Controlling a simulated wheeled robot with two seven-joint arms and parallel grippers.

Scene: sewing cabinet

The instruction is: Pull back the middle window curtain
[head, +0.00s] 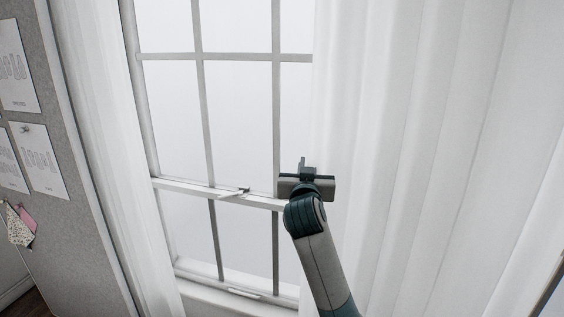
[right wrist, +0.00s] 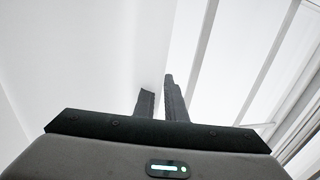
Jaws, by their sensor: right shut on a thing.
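The white window curtain (head: 400,130) hangs in tall folds on the right side of the window (head: 235,110). Its left edge lies over the right part of the panes. My right gripper (head: 304,164) is at this edge, a little above the middle rail. In the right wrist view its two dark fingers (right wrist: 158,88) are close together, shut on the edge of the curtain (right wrist: 90,60), which spreads to the left. The exact pinch is partly hidden by the gripper body. My left gripper is not in view.
Another white curtain panel (head: 105,130) hangs along the window's left side. A grey pin board (head: 60,225) with paper sheets (head: 38,160) stands at the far left. A latch (head: 243,190) sits on the window's middle rail. The panes between the curtains are uncovered.

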